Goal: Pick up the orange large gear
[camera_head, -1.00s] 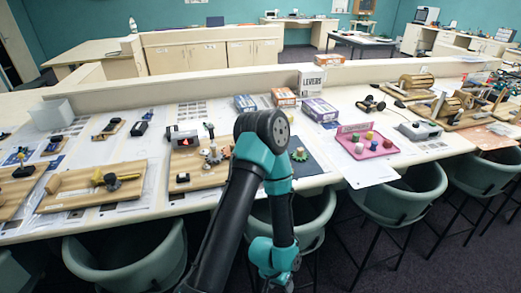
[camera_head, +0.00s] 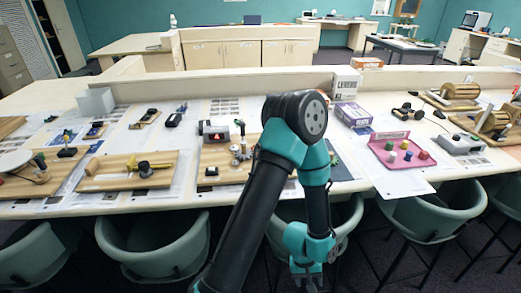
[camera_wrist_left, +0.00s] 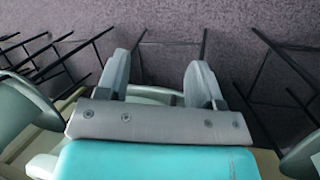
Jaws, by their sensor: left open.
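I cannot make out an orange large gear in either view. A small cluster of grey gears (camera_head: 240,154) stands on a wooden board (camera_head: 213,176) at the middle of the long table, just left of my left arm. My arm covers part of the table there. My left gripper (camera_head: 307,280) hangs low at the bottom edge of the head view, in front of the table near a stool. In the left wrist view it (camera_wrist_left: 158,60) is open and empty, with only carpet and stools beyond its fingers. My right gripper is not in view.
Green stools (camera_head: 155,243) line the table's front edge. A pink tray (camera_head: 392,164) with small coloured pieces lies right of the arm. Another wooden board (camera_head: 110,182) lies left. A white box (camera_head: 347,84) and a purple box (camera_head: 352,115) stand behind the arm.

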